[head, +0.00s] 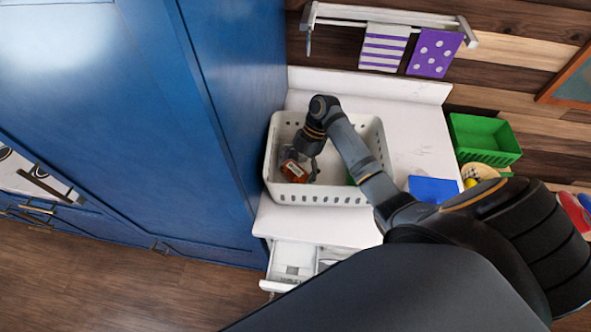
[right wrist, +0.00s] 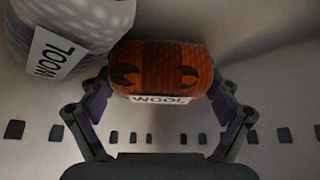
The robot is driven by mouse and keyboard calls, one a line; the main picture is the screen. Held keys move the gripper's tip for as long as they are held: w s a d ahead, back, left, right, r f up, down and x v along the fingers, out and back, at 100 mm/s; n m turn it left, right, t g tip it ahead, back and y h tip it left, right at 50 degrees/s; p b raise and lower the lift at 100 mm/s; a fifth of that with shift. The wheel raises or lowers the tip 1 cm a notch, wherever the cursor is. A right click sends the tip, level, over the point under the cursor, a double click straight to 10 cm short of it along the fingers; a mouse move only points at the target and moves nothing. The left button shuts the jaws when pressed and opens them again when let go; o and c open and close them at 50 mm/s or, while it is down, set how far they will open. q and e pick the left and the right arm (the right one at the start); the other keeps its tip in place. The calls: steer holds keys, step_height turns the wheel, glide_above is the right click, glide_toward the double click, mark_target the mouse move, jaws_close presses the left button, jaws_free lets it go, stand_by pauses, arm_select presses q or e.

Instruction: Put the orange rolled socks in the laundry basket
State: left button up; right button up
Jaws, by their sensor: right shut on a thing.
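The orange rolled socks (head: 294,171) have a white label and are inside the white laundry basket (head: 325,197), near its left end. My right gripper (head: 303,163) reaches down into the basket and is shut on them. In the right wrist view the orange socks (right wrist: 160,68) sit between the two fingers of my right gripper (right wrist: 160,92), with a label reading WOOL. The basket's slotted wall (right wrist: 215,138) shows there too. I cannot tell whether the socks touch the basket floor. My left gripper is not in view.
A grey roll (right wrist: 70,35) labelled WOOL lies beside the orange socks. The basket stands on a white counter (head: 415,140) against a blue cabinet (head: 240,90). A green bin (head: 484,140) and blue item (head: 433,190) are to the right. An open drawer (head: 291,262) is below.

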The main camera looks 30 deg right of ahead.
mark_target(297, 168)
steer(key=shift+w+f, duration=0.1)
steer(key=shift+f, duration=0.05)
steer(key=o, duration=0.9)
steer(key=shift+d+r, duration=0.15)
steer(key=shift+r, duration=0.1)
steer(key=b+v, duration=0.1)
steer(key=v, duration=0.5)
steer(key=shift+b, duration=0.3)
steer(key=p+v, duration=0.3)
steer(key=v, duration=0.2)
steer(key=shift+r+p, duration=0.4)
